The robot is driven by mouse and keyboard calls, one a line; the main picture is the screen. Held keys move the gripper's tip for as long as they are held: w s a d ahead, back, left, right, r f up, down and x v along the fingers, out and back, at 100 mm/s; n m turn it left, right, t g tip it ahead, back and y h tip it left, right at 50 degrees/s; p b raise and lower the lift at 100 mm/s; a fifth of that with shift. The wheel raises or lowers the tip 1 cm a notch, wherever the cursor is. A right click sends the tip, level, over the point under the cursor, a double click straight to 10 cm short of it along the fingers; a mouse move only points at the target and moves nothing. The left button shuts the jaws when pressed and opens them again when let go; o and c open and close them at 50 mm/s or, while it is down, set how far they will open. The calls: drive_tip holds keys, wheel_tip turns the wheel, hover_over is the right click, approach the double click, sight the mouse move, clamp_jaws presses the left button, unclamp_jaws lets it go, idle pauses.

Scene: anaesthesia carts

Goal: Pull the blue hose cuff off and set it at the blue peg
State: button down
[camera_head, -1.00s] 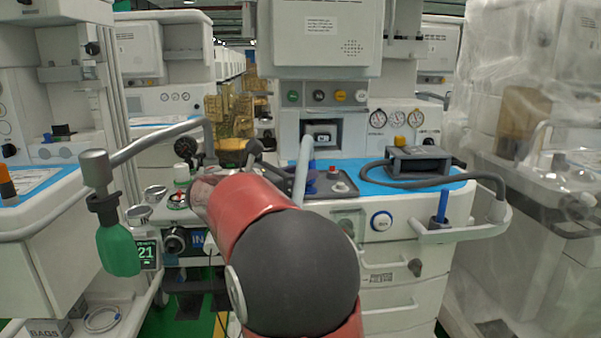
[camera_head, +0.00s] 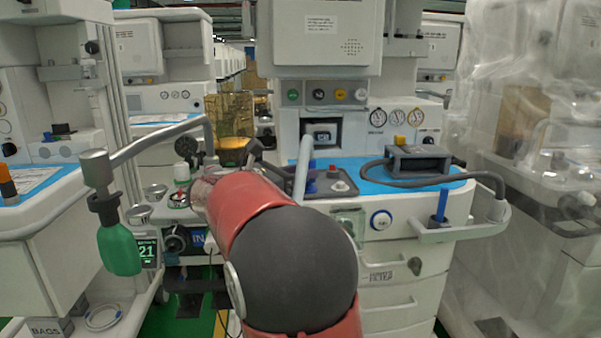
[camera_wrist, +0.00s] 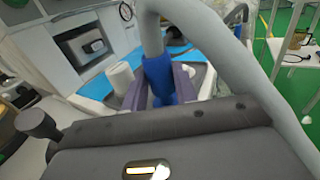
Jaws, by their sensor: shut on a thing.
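The blue hose cuff (camera_wrist: 159,80) sits at the end of a pale grey hose (camera_wrist: 152,30) in the wrist view. My gripper (camera_wrist: 160,92) is shut on the cuff, with a finger on each side. The cuff's lower end is partly hidden, so I cannot tell whether it is still seated. The upright blue peg (camera_head: 441,206) stands on a bracket at the right end of the cart, apart from my gripper.
A grey box with a yellow knob (camera_head: 418,160) and a dark hose stand on the blue worktop (camera_head: 370,178), between the pale hose and the peg. A white knob (camera_wrist: 120,76) is close left of the cuff. A green bag (camera_head: 119,250) hangs at left. Plastic-wrapped equipment stands at right.

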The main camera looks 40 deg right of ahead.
drive_tip(key=shift+f, duration=0.35)
drive_tip(key=shift+p, duration=0.7)
idle(1.1)
drive_tip(key=shift+f, duration=0.2)
idle(0.7)
drive_tip(key=shift+w+a+f, duration=0.1)
drive_tip(key=shift+w+f, duration=0.05)
drive_tip(key=shift+w, duration=0.05)
idle(2.3)
